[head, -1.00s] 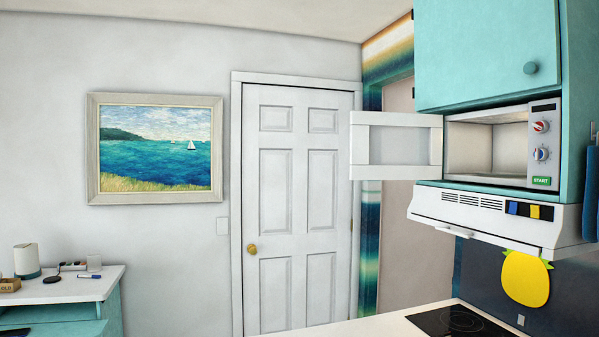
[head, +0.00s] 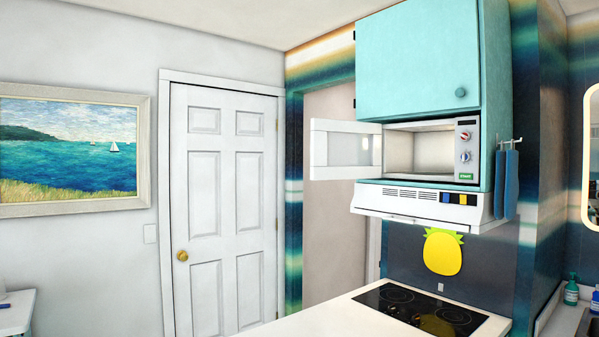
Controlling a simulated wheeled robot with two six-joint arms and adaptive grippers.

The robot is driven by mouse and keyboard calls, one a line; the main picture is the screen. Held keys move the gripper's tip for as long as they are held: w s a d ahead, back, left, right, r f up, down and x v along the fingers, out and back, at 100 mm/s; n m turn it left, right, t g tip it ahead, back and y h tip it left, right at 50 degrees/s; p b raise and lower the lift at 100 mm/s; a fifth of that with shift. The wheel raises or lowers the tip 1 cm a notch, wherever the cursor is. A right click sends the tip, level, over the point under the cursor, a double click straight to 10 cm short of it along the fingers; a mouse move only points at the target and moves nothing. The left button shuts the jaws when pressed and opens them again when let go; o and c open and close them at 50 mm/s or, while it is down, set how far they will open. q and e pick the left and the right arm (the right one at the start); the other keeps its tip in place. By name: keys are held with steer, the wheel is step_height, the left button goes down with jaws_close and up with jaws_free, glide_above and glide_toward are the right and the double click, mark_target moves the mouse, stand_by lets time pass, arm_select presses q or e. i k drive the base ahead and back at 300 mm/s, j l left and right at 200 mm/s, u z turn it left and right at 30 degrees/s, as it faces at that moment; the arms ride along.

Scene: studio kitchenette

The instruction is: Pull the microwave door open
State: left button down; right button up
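The microwave (head: 468,152) sits in a teal cabinet above a white range hood. Its white-framed door (head: 345,151) with a window stands wide open, swung out to the left. The lit, pale interior (head: 420,151) shows and looks empty. Two knobs and a green start button are on its right panel. Neither of my grippers shows in the head view.
A white range hood (head: 425,204) juts out under the microwave. Below is a white counter (head: 325,318) with a black cooktop (head: 420,309). A teal upper cabinet (head: 418,62) is closed. A blue towel (head: 507,184) hangs at right. A white room door (head: 222,205) is shut.

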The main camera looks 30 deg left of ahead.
mark_target(339, 149)
steer(key=i+j+z, duration=0.1)
steer(key=j+z, duration=0.2)
steer(key=j, duration=1.05)
steer(key=j+z, duration=0.3)
steer(key=j, duration=1.1)
